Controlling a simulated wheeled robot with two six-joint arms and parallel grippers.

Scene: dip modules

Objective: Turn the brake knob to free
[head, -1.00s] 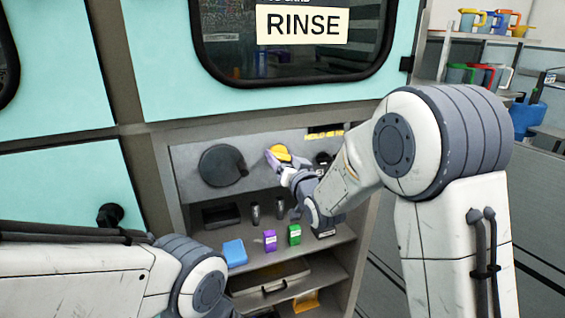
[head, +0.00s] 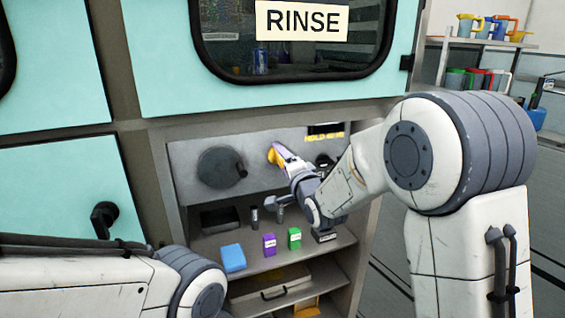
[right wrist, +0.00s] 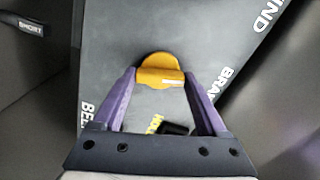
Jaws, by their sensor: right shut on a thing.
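The yellow brake knob (head: 272,157) sits on the grey panel (head: 190,155) beneath the machine's window. It also shows in the right wrist view (right wrist: 160,68), its grip bar lying nearly level across the picture with a white mark at its right end. My right gripper (right wrist: 161,80) is shut on the knob, one purple finger at each end of the bar. In the head view the right gripper (head: 279,157) partly covers the knob. White lettering beginning "BRA" stands on the panel right of the knob in the wrist view. My left gripper is out of view.
A black round crank (head: 222,167) is left of the knob. Dark levers (head: 254,216) stand below. A blue block (head: 233,258), a purple box (head: 269,244) and a green box (head: 294,238) stand on the shelf. My left forearm lies at lower left.

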